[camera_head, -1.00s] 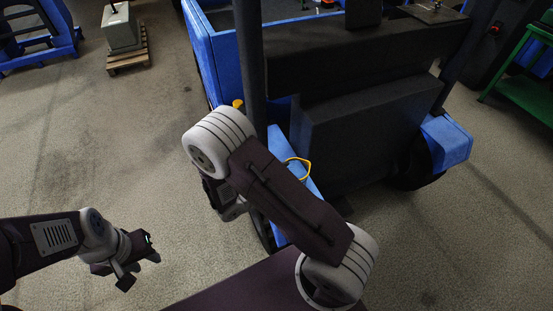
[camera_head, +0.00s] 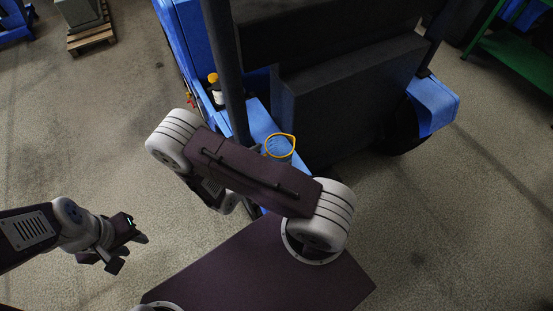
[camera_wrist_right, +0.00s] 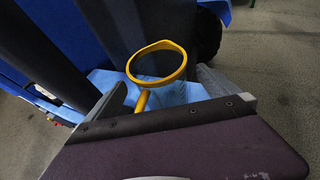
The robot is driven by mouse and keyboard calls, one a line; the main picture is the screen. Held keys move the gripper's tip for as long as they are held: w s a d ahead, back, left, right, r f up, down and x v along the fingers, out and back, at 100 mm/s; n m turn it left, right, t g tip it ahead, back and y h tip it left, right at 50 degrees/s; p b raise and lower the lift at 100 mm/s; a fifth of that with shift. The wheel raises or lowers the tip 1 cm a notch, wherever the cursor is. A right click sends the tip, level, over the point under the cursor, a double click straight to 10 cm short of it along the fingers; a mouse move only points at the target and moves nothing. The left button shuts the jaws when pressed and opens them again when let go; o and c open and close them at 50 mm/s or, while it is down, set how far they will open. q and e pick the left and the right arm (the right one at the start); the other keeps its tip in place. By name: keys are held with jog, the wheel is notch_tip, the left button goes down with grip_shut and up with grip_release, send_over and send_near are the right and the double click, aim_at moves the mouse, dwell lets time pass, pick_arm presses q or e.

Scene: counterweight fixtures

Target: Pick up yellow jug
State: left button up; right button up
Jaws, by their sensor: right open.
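The yellow jug (camera_head: 280,146) has a yellow rim and a see-through body. It stands on a blue step of the vehicle, just beyond my right arm. In the right wrist view its round rim (camera_wrist_right: 160,81) and yellow handle are ahead of and partly between the jaws, with the handle toward me. My right gripper (camera_wrist_right: 178,98) is open, with nothing held. In the head view it is mostly hidden behind my own forearm. My left gripper (camera_head: 129,251) is open and empty over the floor at lower left, far from the jug.
The vehicle's black block (camera_head: 350,110) rises right of the jug. A green table (camera_head: 515,62) is at upper right. Floor is clear at right.

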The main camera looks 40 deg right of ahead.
aim_at(286, 143)
jog(key=x, duration=0.5)
jog(key=shift+w, duration=0.15)
jog(key=c, duration=1.8)
jog(key=shift+c, duration=0.2)
